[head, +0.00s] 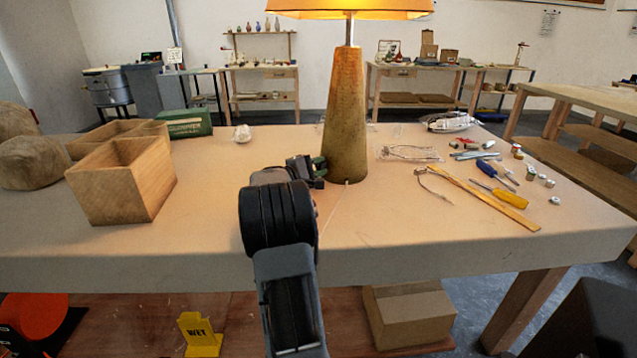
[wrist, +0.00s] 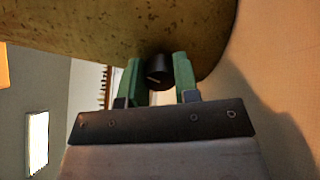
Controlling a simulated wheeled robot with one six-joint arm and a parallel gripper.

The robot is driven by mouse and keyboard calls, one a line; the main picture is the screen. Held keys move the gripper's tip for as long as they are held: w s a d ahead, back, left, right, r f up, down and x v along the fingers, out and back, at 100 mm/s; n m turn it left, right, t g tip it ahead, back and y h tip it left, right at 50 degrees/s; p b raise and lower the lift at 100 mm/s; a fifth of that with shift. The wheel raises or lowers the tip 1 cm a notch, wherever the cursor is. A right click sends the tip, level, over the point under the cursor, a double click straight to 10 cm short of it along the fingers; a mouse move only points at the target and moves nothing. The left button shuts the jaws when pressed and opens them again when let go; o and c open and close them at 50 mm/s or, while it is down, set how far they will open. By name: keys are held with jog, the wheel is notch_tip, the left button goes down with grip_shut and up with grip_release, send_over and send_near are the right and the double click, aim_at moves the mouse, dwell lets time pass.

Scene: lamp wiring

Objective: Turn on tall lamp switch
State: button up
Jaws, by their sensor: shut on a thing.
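The tall lamp (head: 346,110) stands upright on the table, with a tapered brown base and a glowing yellow shade (head: 350,8). In the wrist view its speckled base (wrist: 100,28) fills the top. A small black knob switch (wrist: 157,72) sticks out low on the base. My gripper (head: 318,168) reaches the lower left side of the base. In the wrist view my gripper's green fingers (wrist: 158,80) are on either side of the knob, shut on it. In the head view the knob is hidden by the fingers.
A wooden divided box (head: 120,190) and a green box (head: 186,122) stand on the left of the table. Screwdrivers (head: 497,190), a wooden ruler (head: 480,196), wire and small jars lie on the right. A thin cord (head: 332,212) runs from the lamp to the front edge.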

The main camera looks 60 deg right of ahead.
jog(key=shift+f+m+b, duration=0.15)
jog(key=shift+m+b, duration=0.85)
jog(key=shift+b, duration=0.6)
jog(key=o, duration=0.9)
jog(key=v, duration=1.3)
jog(key=shift+w+a+p, duration=0.1)
jog(key=shift+a+p, duration=0.3)
